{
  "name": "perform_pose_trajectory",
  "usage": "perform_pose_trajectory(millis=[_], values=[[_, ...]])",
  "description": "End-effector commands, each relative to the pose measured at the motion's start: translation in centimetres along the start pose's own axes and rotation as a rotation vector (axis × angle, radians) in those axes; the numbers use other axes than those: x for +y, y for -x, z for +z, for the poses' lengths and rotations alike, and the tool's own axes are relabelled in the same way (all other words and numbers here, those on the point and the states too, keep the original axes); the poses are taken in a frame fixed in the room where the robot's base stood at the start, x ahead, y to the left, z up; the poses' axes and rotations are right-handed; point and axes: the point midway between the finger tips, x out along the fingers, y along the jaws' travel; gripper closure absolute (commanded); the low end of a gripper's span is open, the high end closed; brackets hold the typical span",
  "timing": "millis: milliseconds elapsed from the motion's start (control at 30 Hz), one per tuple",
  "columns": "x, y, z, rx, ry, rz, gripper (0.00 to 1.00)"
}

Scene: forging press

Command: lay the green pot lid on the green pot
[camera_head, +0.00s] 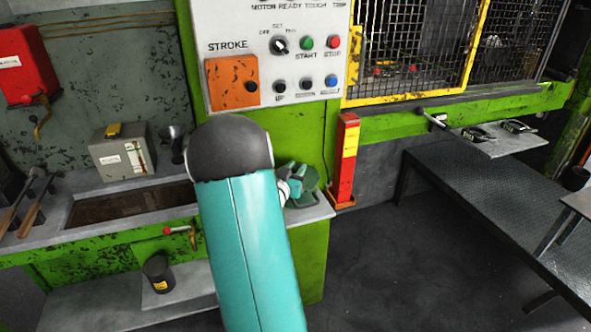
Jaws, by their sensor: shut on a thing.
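My teal arm with its dark grey joint covers the middle of the head view. My gripper (284,191) shows only as a small pale part at the right edge of the arm; its fingertips are mostly hidden. It is shut on the green pot lid (309,177), which looks tilted. The green pot (302,200) shows in part just below the lid, on a small grey ledge. Lid and pot overlap in this view, and I cannot tell whether they touch.
The control panel (290,50) rises behind the arm. A red and yellow post (346,160) stands close right of the ledge (318,212). A grey box (122,152) and a dark cup sit on the left counter. A dark metal table (490,200) is at right.

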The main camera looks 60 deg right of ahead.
Motion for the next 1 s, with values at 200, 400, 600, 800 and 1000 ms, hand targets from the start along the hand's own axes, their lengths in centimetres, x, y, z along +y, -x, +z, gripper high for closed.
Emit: perform_pose_trajectory(millis=[200,400,600,800,1000], values=[[0.0,0.0,0.3,0.000,0.001,0.000,1.00],[0.0,0.0,0.4,0.000,0.001,0.000,0.52],[0.0,0.0,0.4,-0.001,0.001,0.000,0.52],[-0.1,0.4,-0.1,-0.001,-0.001,-0.001,0.52],[-0.2,4.0,-0.1,-0.002,0.000,-0.004,0.52]])
